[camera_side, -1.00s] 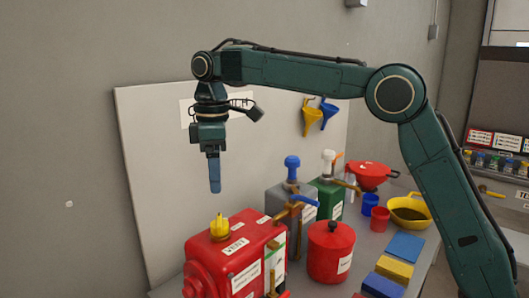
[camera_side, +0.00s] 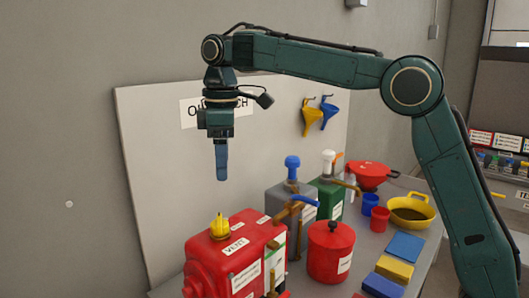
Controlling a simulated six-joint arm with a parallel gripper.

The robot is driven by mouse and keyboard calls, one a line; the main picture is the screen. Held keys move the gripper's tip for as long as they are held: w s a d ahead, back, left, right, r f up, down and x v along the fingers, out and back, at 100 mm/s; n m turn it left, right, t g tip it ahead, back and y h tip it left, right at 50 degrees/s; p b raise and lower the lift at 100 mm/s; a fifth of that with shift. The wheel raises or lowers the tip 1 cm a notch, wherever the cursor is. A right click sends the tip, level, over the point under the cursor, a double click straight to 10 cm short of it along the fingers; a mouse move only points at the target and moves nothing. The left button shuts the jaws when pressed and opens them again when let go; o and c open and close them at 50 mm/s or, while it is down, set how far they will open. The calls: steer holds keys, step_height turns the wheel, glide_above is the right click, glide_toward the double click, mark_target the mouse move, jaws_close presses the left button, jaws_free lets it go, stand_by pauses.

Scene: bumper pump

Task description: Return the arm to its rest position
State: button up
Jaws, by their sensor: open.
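My gripper (camera_side: 221,160) hangs pointing down, with blue fingers, in front of the pale back panel. It is in the air above the red tank and touches nothing that I can see. From this side its fingers overlap, and nothing shows held between them. My dark green arm reaches across the top of the view from the right. The red tank (camera_side: 205,268) stands below, with a yellow vent cap (camera_side: 219,227) on top.
A grey can (camera_side: 283,208) with a blue top, a green can (camera_side: 325,200) and a red pot (camera_side: 330,252) stand on the bench. Cups, a yellow bowl (camera_side: 411,211) and coloured blocks (camera_side: 395,269) lie right. Two funnels (camera_side: 312,119) hang on the panel. Air around my gripper is clear.

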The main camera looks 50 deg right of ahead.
steer(key=s+d+r+m+t, duration=0.1)
steer(key=s+d+m, duration=0.25)
steer(key=s, duration=0.45)
steer(key=s+d+r+m+t, duration=0.15)
steer(key=s+d, duration=0.25)
steer(key=s, duration=0.4)
steer(key=s+d+f+m+t, duration=0.1)
steer(key=s+f+m, duration=0.1)
steer(key=s+f, duration=0.3)
steer(key=s+d+f+m+t, duration=0.1)
steer(key=s+d+f+m, duration=0.1)
steer(key=s+f, duration=0.3)
steer(key=s, duration=0.4)
steer(key=shift+s+d+f+m+t, duration=0.15)
steer(key=shift+d+f+m+t, duration=0.15)
steer(key=shift+f+t, duration=0.05)
steer(key=shift+c, duration=0.2)
